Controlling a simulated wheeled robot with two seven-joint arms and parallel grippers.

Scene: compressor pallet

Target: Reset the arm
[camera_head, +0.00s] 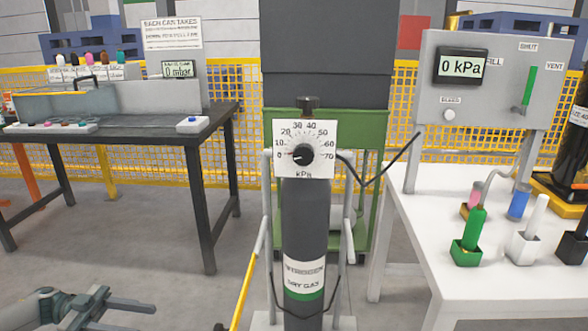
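My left gripper (132,314) is at the bottom left of the head view, low over the floor. Its two fingers are spread apart with nothing between them. The lower finger is partly cut off by the picture's bottom edge. It is left of the gas cylinder (305,220) and in front of the dark table, touching neither. My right arm and gripper are not in view.
The cylinder, with a kPa dial (305,150), stands in a trolley at centre. A dark table (150,130) is at left. A white table (425,225) at right bears a panel (490,85) reading 0 kPa and several coloured holders. Floor lies between the tables.

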